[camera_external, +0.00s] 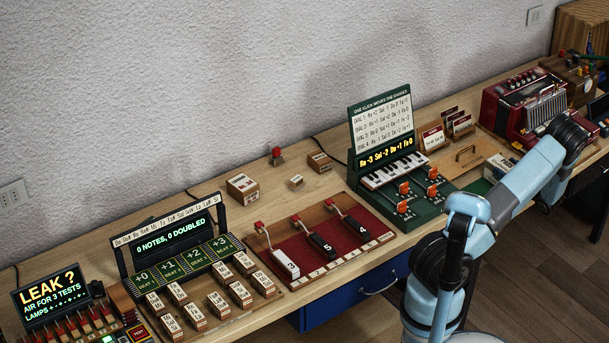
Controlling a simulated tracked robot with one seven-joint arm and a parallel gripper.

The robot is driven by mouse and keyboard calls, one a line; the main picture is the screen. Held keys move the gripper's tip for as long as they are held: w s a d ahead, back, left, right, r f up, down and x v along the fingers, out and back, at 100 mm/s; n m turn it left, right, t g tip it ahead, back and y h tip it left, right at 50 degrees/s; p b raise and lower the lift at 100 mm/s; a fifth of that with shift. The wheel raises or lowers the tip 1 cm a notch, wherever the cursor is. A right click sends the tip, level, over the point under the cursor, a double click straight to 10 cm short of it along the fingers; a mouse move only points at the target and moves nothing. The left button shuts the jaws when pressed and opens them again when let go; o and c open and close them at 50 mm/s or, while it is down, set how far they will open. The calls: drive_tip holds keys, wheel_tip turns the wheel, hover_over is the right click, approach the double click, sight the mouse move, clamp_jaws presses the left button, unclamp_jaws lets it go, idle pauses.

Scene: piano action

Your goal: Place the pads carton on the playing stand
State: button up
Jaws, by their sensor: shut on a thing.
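My blue-and-black arm rises at the lower right and reaches toward the right end of the bench. Its fingers, and anything between them, do not show clearly enough to make out. Small cartons stand on the bench. A labelled tan one (242,188) and a smaller brown one (319,161) are at the back, and a red-and-white one (433,139) is right of the dial panel. Their print is too small to read, so I cannot tell which is the pads carton. I cannot say for sure which fixture is the playing stand.
A red board with numbered keys (347,235), a note-block display unit (176,243) and a lever panel with piano keys (392,170) fill the bench. A red accordion (522,103) stands at the far right. A blue drawer (352,293) is below the front edge.

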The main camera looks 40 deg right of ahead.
drive_tip(key=shift+f, duration=0.35)
idle(0.5)
drive_tip(key=o, duration=1.1)
drive_tip(key=shift+s, duration=0.1)
